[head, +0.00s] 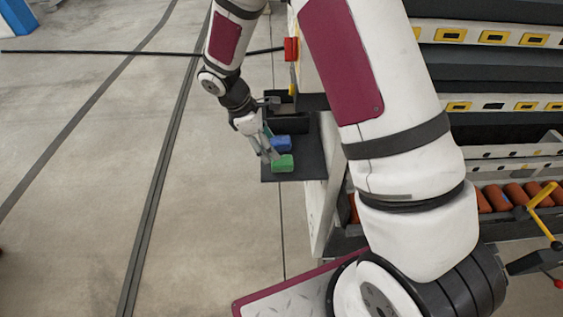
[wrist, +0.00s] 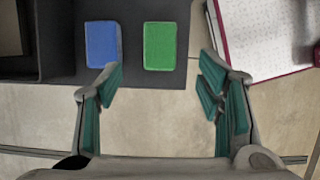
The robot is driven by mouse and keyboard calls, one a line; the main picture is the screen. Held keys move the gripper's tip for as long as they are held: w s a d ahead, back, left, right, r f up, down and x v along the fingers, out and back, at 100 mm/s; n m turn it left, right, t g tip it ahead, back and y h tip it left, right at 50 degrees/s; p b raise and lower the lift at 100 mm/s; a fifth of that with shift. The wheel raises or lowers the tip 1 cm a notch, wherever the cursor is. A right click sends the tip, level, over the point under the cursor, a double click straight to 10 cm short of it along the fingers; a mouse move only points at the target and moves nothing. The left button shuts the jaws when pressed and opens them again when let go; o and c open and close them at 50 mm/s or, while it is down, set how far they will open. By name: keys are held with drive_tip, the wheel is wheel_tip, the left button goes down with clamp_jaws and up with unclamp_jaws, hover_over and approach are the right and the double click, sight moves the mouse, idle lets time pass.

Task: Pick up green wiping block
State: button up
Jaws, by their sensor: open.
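The green wiping block (head: 283,163) lies on a dark shelf (head: 309,167), near its front edge in the head view. In the wrist view the green block (wrist: 160,46) lies flat, ahead of my gripper (wrist: 165,88) and between the lines of its two fingers. My gripper is open and empty, with teal finger pads spread wide. In the head view my gripper (head: 267,150) is just left of the green block. A blue block (head: 281,143) lies beside the green one; it also shows in the wrist view (wrist: 102,44), ahead of the left finger.
A dark open bin (head: 288,124) stands on the shelf behind the blue block. A white panel with a dark red edge (wrist: 270,40) is at the upper right of the wrist view. A rack with orange rolls (head: 510,195) stands at the right. Floor at the left is clear.

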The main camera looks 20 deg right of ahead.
sight(281, 160)
drive_tip(key=x, duration=0.8)
drive_tip(key=shift+c, duration=0.6)
drive_tip(key=c, duration=1.1)
